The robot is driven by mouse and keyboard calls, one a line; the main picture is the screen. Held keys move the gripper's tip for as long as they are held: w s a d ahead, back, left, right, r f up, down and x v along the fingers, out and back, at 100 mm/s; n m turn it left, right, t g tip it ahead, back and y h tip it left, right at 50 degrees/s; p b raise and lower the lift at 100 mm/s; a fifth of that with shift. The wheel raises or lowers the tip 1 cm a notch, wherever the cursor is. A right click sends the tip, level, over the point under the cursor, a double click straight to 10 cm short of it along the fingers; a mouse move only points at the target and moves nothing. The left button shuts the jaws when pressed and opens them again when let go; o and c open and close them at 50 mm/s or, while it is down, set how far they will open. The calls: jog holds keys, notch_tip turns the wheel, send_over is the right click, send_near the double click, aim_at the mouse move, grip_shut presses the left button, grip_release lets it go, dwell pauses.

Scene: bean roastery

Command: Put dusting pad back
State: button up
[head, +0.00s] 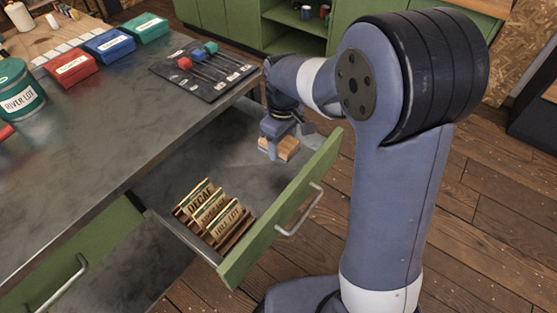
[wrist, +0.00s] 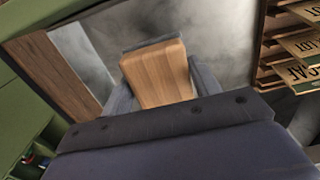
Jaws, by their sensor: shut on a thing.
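The dusting pad shows as a light wooden block (head: 287,148) in the head view, and its wooden top fills the middle of the wrist view (wrist: 158,70). My gripper (head: 274,147) is shut on it, with a finger on each side. The open green-fronted drawer (head: 283,213) is under the counter. The pad is over the back right part of the drawer, near its front panel. I cannot tell whether the pad touches the drawer floor. The pad's underside is hidden.
A wooden rack with several lettered cards (head: 212,213) sits in the drawer's near end; its cards show in the wrist view (wrist: 300,45). The drawer floor between is bare. On the counter (head: 110,130) are a black mat with tools (head: 205,68), coloured boxes (head: 108,43) and a green tin (head: 18,88).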

aim_at(283, 142)
notch_tip(283, 142, down, 8)
jog(key=shift+r+b, duration=0.1)
jog(key=shift+b, duration=0.35)
jog(key=o, duration=0.9)
notch_tip(283, 142, up, 12)
jog(key=shift+p, duration=0.9)
